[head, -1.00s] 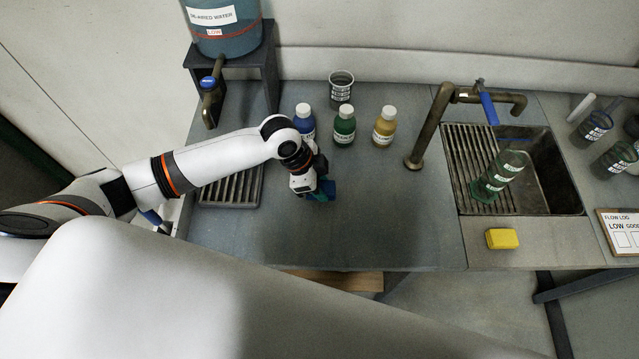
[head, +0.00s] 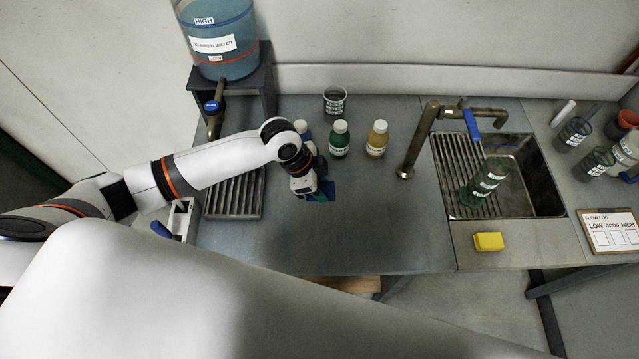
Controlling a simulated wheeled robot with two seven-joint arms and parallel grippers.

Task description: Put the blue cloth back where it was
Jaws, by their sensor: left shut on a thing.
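The blue cloth (head: 327,191) shows as a small dark blue patch at the tip of my left gripper (head: 313,194), over the grey worktop (head: 360,225). My left gripper points down and is shut on the cloth; its fingers are mostly hidden by the wrist. I cannot tell whether the cloth touches the worktop. My right gripper is not in view.
Behind the gripper stand a blue bottle (head: 301,129), a green bottle (head: 340,140), a yellow bottle (head: 377,140) and a beaker (head: 335,100). A slatted drain tray (head: 235,195) lies left. A tap (head: 420,140), sink (head: 535,180) and yellow sponge (head: 488,241) are right.

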